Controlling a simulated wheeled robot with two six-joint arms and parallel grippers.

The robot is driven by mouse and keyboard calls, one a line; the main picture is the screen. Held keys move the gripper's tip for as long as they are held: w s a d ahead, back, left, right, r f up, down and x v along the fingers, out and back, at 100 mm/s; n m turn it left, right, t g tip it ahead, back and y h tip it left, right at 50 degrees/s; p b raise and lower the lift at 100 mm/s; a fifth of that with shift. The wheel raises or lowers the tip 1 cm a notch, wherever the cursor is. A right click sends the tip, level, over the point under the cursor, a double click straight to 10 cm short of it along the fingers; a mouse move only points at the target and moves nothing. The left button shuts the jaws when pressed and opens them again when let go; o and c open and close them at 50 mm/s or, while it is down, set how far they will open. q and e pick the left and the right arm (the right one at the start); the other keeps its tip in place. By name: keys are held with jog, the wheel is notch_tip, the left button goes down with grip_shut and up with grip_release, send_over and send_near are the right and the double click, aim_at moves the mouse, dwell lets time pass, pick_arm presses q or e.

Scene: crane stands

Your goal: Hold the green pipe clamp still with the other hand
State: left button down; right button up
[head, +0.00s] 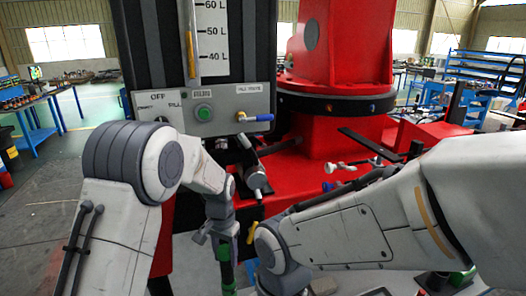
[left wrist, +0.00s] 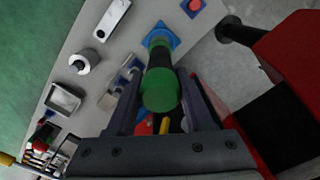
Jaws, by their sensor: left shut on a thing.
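The green pipe clamp (left wrist: 160,92) shows in the left wrist view as a green round end, a dark middle and another green part further off, near a blue plate (left wrist: 166,36). My left gripper (left wrist: 160,84) is shut on it, one finger on each side. In the head view, my left gripper (head: 221,236) is low in the middle, and the green of the clamp (head: 228,287) shows just below it. My right arm crosses the lower right of the head view; its gripper is out of the picture.
A grey control panel (head: 202,108) with a green button and a blue-handled valve (head: 256,118) stands ahead. A red crane base (head: 335,140) is behind my right arm. In the left wrist view, a worktop holds a roll (left wrist: 84,61) and a square tray (left wrist: 65,100).

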pick_arm(q)
jog(key=shift+w+d+r+n+b, duration=0.3)
jog(key=shift+w+d+n+b, duration=0.5)
jog(key=shift+n, duration=0.4)
jog(key=shift+w+d+r+n+b, duration=0.25)
jog(key=shift+w+d+n+b, duration=0.25)
jog(key=shift+d+n, duration=0.55)
pick_arm(e)
jog(key=s+d+f+n, duration=0.1)
jog(key=s+d, duration=0.2)
jog(key=s, duration=0.2)
jog(key=shift+d+f, duration=0.15)
jog(key=shift+f, duration=0.25)
pick_arm(q)
jog(key=shift+a, duration=0.2)
